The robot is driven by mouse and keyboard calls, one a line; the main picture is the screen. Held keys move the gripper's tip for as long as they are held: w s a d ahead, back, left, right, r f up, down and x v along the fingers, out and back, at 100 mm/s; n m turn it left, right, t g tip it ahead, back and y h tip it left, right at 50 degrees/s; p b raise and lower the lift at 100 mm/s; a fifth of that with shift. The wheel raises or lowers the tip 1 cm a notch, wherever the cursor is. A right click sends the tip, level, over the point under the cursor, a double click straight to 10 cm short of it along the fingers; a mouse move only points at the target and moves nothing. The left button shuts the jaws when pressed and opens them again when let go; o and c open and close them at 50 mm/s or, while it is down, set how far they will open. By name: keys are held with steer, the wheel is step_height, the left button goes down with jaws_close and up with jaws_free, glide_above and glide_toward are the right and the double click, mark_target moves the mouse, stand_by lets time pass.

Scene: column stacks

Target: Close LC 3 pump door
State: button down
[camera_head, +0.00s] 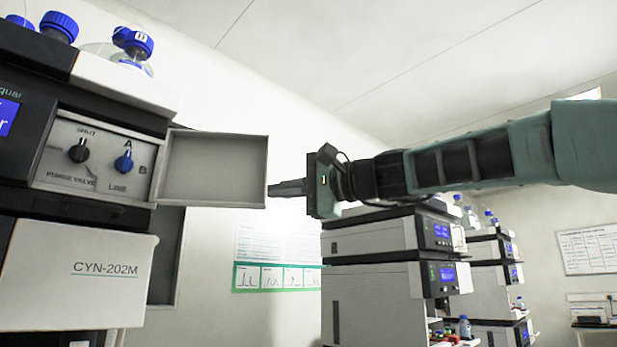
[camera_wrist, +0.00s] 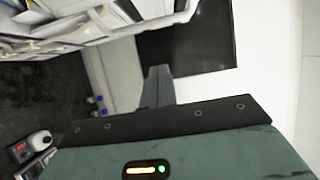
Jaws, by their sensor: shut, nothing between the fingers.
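The pump door (camera_head: 212,169) is a shallow grey panel with a raised rim. It stands open, swung out to the right of the pump's valve recess (camera_head: 100,160), which holds a black knob (camera_head: 78,151) and a blue knob (camera_head: 124,160). My gripper (camera_head: 272,188) comes in from the right with its fingers pointing left. The fingers are shut and empty, and their tips are at the door's free right edge; I cannot tell whether they touch it. In the wrist view the shut fingers (camera_wrist: 158,85) show. I see no LC 3 label.
Below the recess is a white module (camera_head: 75,270) marked CYN-202M. Bottles with blue caps (camera_head: 60,26) stand on top of this stack. More column stacks (camera_head: 375,290) stand behind, below my arm. A poster (camera_head: 275,277) hangs on the white wall.

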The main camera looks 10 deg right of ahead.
steer(key=s, duration=0.1)
steer(key=s+a, duration=0.2)
steer(key=shift+s, duration=0.25)
stand_by(0.4)
